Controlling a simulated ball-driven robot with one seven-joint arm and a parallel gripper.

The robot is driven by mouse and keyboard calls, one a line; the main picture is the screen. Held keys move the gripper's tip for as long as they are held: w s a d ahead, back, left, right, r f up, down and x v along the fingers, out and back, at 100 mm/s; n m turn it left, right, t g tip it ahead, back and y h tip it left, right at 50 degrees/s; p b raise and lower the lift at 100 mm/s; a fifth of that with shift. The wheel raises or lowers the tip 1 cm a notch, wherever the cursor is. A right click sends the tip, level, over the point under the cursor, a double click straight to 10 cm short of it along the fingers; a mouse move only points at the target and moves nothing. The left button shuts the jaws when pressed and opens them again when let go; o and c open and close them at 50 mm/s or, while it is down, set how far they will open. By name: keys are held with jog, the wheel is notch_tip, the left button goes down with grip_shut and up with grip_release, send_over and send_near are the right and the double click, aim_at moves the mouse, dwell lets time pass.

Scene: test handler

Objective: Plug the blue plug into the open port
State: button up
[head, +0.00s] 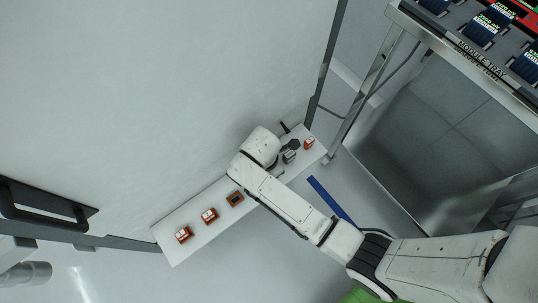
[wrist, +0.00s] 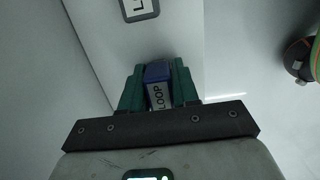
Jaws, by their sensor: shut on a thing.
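My gripper (wrist: 158,68) has its green fingers shut on the blue plug (wrist: 157,71), which has a dark blue end and a pale face reading "LOOP". A grey-framed label starting with "L" (wrist: 139,9) is on the white strip ahead, apart from the plug. In the head view the white strip (head: 170,245) carries several orange-framed ports. The one with a dark face (head: 235,199) looks open; others (head: 209,215) (head: 184,235) have pale faces. The plug cannot be made out in the head view.
A grey block (head: 289,156) and another orange-framed piece (head: 309,143) are at the strip's right end. A metal frame with a module tray (head: 480,58) stands at the upper right. A blue strip (head: 331,201) lies on the floor. A black handle (head: 45,208) is at the left.

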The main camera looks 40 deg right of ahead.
grip_shut()
jog(key=shift+r, duration=0.1)
